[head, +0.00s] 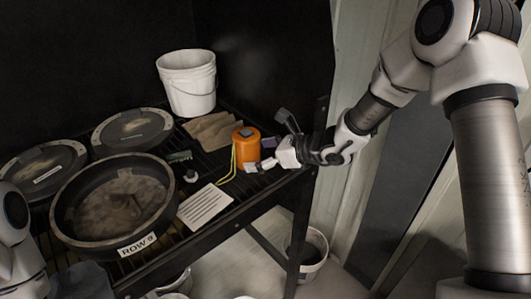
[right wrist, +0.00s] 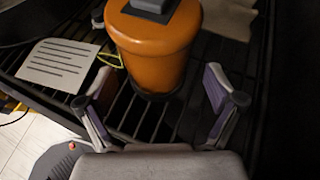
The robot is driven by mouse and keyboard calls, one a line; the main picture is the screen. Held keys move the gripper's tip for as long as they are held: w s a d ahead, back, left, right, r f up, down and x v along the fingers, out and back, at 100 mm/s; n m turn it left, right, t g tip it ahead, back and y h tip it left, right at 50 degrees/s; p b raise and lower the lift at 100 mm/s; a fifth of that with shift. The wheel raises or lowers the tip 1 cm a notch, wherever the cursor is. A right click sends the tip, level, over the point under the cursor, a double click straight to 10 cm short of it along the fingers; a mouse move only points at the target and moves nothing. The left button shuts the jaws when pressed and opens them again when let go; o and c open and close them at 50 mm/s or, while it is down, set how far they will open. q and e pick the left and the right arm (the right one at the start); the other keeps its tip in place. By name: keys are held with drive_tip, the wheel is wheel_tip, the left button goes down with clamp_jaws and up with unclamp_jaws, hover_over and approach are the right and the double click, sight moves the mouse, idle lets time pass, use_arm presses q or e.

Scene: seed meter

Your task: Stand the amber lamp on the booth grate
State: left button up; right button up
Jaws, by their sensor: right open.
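The amber lamp (head: 246,151) is an orange cylinder with a dark square piece on top. It stands upright on the black slatted grate (right wrist: 150,122) near the bench's right end, with a yellow cord beside it. In the right wrist view the lamp (right wrist: 152,52) is straight ahead, and its lower edge is near the fingers. My right gripper (right wrist: 160,92) is open and empty, with one finger on each side just short of the lamp. In the head view the right gripper (head: 270,146) is right of the lamp. I cannot see my left gripper; part of my left arm shows at the left edge.
A printed card (head: 205,206) lies left of the lamp. A brown cloth (head: 210,131) and a white bucket (head: 187,82) are behind it. Several round pans fill the left, one labelled ROW-9 (head: 137,245). A dark wall stands behind; another bucket (head: 309,262) is on the floor.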

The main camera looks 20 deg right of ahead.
drive_tip(key=shift+d+r, duration=0.15)
drive_tip(key=shift+r, duration=0.2)
drive_tip(key=p+v, duration=0.6)
drive_tip(key=v, duration=0.6)
drive_tip(key=s+d+f+n+g+h, duration=0.2)
drive_tip(key=s+f+n+g+h, duration=0.8)
drive_tip(key=s+f+n, duration=1.2)
drive_tip(key=s+a+f+n+y, duration=0.1)
drive_tip(key=s+a+f+n, duration=0.3)
drive_tip(key=f, duration=0.4)
drive_tip(key=shift+s+a+n+t, duration=0.3)
drive_tip(key=shift+s+a, duration=0.05)
drive_tip(key=shift+s, duration=0.45)
drive_tip(key=shift+w+f, duration=0.1)
